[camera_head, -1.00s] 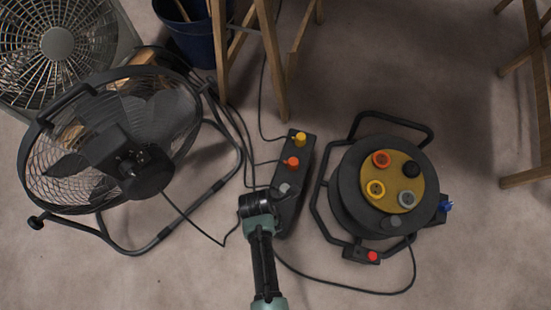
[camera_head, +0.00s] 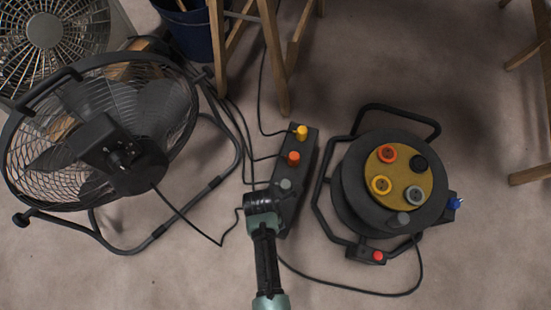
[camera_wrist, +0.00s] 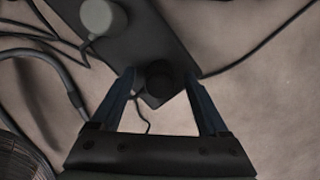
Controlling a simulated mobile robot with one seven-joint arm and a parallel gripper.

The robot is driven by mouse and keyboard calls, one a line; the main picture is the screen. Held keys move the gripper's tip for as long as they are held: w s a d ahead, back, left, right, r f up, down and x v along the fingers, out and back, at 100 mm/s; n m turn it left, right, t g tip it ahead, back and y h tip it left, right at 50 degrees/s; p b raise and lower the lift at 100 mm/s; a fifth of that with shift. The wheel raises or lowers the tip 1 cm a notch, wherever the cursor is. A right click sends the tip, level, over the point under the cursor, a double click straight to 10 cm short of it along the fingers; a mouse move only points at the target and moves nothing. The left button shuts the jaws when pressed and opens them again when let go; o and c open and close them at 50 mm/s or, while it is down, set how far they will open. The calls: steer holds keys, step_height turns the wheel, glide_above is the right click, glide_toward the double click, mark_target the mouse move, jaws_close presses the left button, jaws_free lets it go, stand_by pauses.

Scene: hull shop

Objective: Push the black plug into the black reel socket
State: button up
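The black plug (camera_wrist: 160,74) sits at the near end of the dark power strip (camera_wrist: 150,35) in the wrist view. My gripper (camera_wrist: 160,84) is open, with one finger on each side of the plug and small gaps that look clear. In the head view my gripper (camera_head: 262,203) is over the strip's near end and hides the plug. The cable reel (camera_head: 350,190) stands to the right. Its black socket (camera_head: 419,163) is at the upper right of the yellow face and looks empty.
The strip also carries yellow (camera_head: 301,132), orange (camera_head: 293,158) and grey (camera_head: 285,184) plugs. The reel face has orange, yellow and grey sockets. A blue plug (camera_head: 454,203) is at the reel's right side. A fan (camera_head: 110,140) stands left; wooden legs (camera_head: 274,60) stand behind. Cables cross the floor.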

jaws_close()
step_height(320, 180, up, 10)
steer(key=p, duration=0.7)
steer(key=w+r+m+g+p, duration=0.1)
steer(key=w+r+m, duration=0.4)
steer(key=r+m, duration=0.2)
steer(key=w+r+m+y+p, duration=0.1)
steer(key=w+r+m, duration=0.3)
steer(key=r+m, duration=0.4)
steer(key=w+r+m+g+p, duration=0.1)
steer(key=w+r+m+p, duration=0.2)
steer(key=w+r+m, duration=0.2)
step_height(320, 180, up, 5)
steer(key=m, duration=0.3)
steer(key=shift+w+f+g+y, duration=0.15)
steer(key=shift+w+g+y, duration=0.15)
steer(key=shift+w, duration=0.05)
